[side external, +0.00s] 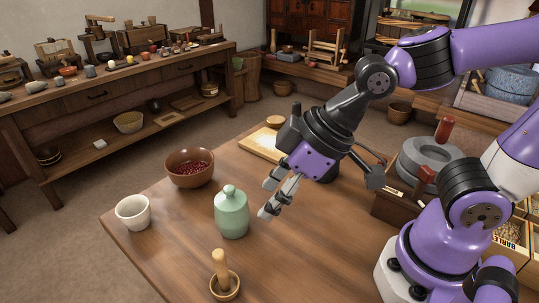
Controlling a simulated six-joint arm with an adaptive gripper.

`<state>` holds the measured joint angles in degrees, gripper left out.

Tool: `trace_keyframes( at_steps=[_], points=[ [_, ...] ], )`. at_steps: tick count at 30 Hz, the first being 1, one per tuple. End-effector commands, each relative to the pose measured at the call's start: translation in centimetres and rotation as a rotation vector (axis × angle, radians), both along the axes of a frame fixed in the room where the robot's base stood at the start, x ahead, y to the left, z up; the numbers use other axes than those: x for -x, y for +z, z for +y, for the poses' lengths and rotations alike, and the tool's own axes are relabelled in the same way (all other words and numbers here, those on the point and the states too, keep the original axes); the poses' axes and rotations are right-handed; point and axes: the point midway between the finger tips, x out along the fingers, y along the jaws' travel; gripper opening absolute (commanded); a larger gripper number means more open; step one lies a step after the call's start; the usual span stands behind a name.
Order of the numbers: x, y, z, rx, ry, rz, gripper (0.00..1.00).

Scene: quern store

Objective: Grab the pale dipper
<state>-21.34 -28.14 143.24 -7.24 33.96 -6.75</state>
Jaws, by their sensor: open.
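A pale wooden piece with an upright knobbed handle (221,266) and a round cup at its foot stands at the front of the table. It is the thing most like a pale dipper; I cannot tell whether handle and cup are one piece. My gripper (269,197) is open and empty, tilted down to the left. It is beyond the pale piece and to its upper right in the picture. The fingertips appear close to the right side of a green lidded jar (231,212); I cannot tell the exact gap.
A brown bowl of red beans (190,169) and a white cup (133,212) stand on the left. A floured board (259,147) with a small wooden bowl (275,121) lies behind. A stone quern (428,160) stands right. The table front right of the pale piece is clear.

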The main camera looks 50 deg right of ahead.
Motion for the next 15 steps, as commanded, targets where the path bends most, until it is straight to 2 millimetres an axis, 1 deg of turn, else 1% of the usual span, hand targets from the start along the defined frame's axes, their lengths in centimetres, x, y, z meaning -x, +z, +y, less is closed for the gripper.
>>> trace_keyframes(
  at_steps=[1, 3, 4, 7, 12, 15],
  points=[
    [0.4, -0.6, 1.8, -0.004, 0.083, 0.001, 0.57],
    [0.9, -1.1, 3.6, -0.015, 0.162, -0.007, 0.57],
    [0.9, -1.3, 4.1, -0.018, 0.182, -0.008, 0.57],
    [0.8, -2.2, 5.0, -0.021, 0.206, -0.01, 0.57],
    [-0.2, -4.2, 5.8, -0.02, 0.202, -0.01, 0.57],
    [-0.6, -5.0, 6.2, -0.021, 0.2, -0.012, 0.57]
  ],
)
